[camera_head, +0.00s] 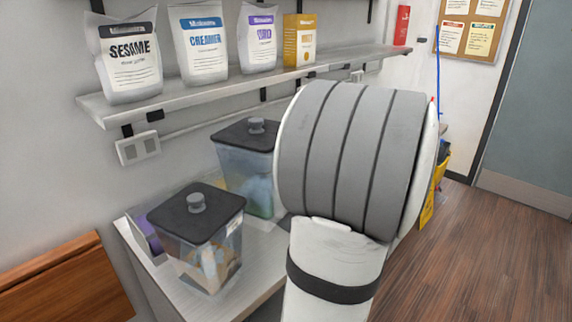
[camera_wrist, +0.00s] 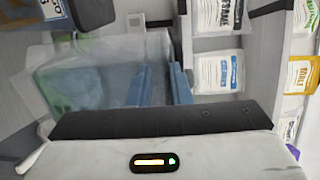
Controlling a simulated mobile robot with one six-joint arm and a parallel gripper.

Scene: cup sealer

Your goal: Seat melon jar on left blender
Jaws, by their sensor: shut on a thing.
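A clear jar with blurred greenish contents (camera_wrist: 85,85) fills the left and middle of the wrist view. My gripper (camera_wrist: 160,85) is shut there, its blue fingers at the jar's side; the exact grip point is unclear. In the head view my arm hides the gripper. Two clear, dark-lidded containers stand on the counter: a near one (camera_head: 200,255) with brownish contents and a farther one (camera_head: 232,165) with blue-green showing low down. I cannot tell whether that blue-green is the held jar. No blender base is clearly identifiable, and seating contact is hidden.
A grey counter (camera_head: 262,270) runs along the wall. Above it a shelf (camera_head: 165,95) carries several bags and a yellow box (camera_head: 299,42). A dark-lidded container (camera_wrist: 92,12) is close at the top of the wrist view. The wooden floor (camera_head: 480,250) at right is clear.

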